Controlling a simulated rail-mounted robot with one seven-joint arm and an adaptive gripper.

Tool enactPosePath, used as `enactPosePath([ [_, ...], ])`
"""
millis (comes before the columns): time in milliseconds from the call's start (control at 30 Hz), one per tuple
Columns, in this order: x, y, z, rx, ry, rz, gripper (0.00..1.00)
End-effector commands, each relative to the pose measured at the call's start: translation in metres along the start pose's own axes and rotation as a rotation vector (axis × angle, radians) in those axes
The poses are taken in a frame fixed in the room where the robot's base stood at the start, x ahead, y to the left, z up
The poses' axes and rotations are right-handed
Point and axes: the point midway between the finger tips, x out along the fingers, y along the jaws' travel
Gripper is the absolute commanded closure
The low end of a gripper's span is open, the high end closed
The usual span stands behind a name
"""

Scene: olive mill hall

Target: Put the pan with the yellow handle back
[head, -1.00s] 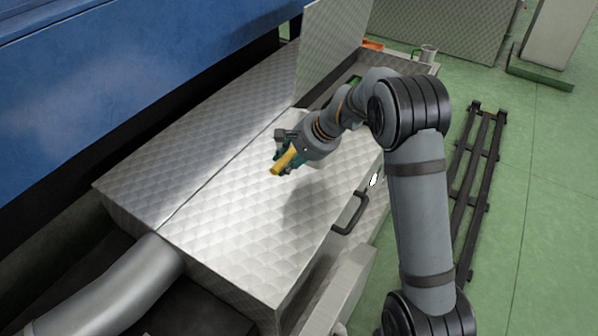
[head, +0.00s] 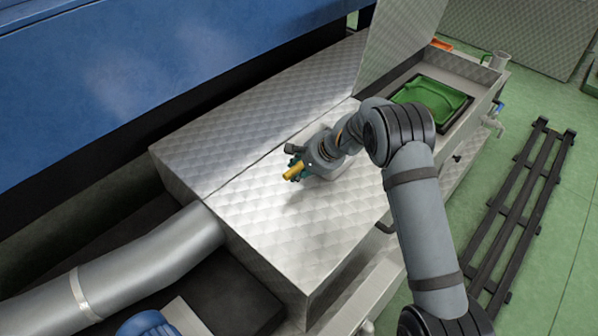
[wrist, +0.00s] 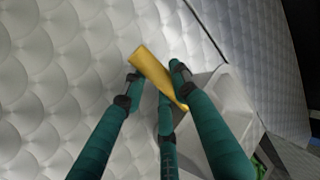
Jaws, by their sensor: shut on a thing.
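The pan's yellow handle (head: 293,172) sticks out of my gripper (head: 305,165) in the head view. In the wrist view the yellow handle (wrist: 152,70) lies between the teal fingers of my gripper (wrist: 160,95), which are shut on it. A pale grey, angular body (wrist: 228,98), apparently the pan, shows beside and behind the right finger.
The quilted metal cover (head: 265,210) is wide and bare. To its right, past an upright quilted panel (head: 402,45), an open trough holds a green tray (head: 432,97). A metal mug (head: 499,61) and an orange item (head: 441,44) are at its far end. A grey pipe (head: 150,265) lies front left.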

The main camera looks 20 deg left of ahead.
Motion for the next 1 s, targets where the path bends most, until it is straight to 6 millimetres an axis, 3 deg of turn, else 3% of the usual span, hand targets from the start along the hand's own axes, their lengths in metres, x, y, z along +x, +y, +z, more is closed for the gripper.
enactPosePath([
  [367,0.003,0.0015,-0.0013,-0.003,0.003,-0.003,1.0],
  [400,0.0024,0.0017,-0.0008,-0.001,0.001,-0.001,0.71],
  [700,0.002,0.0016,-0.0008,-0.001,0.001,-0.001,0.53],
  [1000,0.0003,0.0003,-0.0008,-0.001,0.001,-0.001,0.53],
])
